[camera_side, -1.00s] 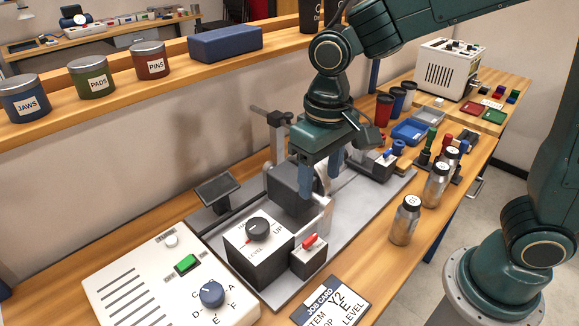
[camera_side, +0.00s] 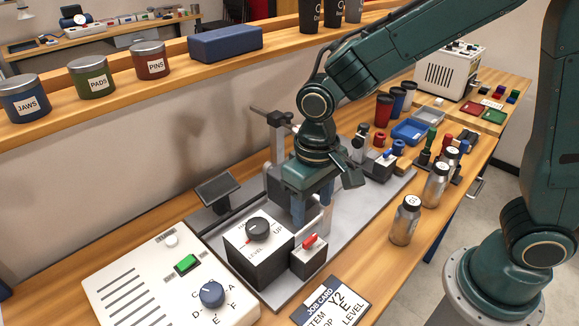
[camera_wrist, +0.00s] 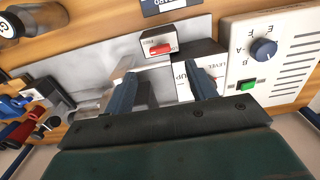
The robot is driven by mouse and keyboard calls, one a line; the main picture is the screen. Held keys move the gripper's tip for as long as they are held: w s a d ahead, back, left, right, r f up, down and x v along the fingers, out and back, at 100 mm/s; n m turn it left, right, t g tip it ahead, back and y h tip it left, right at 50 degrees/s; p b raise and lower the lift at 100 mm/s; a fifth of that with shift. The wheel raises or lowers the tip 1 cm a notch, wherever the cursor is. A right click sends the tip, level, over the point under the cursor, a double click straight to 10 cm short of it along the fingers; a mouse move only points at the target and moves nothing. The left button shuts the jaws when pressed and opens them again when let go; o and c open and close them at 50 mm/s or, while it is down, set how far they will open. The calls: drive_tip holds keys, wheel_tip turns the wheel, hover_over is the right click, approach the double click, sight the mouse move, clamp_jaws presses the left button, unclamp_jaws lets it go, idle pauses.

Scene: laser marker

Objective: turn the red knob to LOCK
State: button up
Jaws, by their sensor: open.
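The red knob (camera_side: 309,241) is a small bar-shaped handle on top of a small white-faced box (camera_side: 308,261) with dark sides. In the wrist view the red knob (camera_wrist: 163,49) lies ahead of the fingertips, with small lettering beside it too small to read surely. My gripper (camera_side: 312,212) is just behind the small box in the side view, pointing down, with its blue fingers apart. In the wrist view my gripper (camera_wrist: 164,80) is open, with nothing held between the fingers. The fingers appear clear of the red knob.
A larger box with a black dial (camera_side: 257,229) stands left of the knob's box, close to my fingers. A white panel (camera_side: 150,285) with a blue knob and green switch is at front left. A job card (camera_side: 331,303) lies in front. Metal bottles (camera_side: 405,220) stand to the right.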

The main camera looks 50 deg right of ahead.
sight(310, 238)
wheel_tip(310, 238, down, 8)
drive_tip(key=shift+f, duration=0.15)
idle(0.3)
drive_tip(key=c, duration=1)
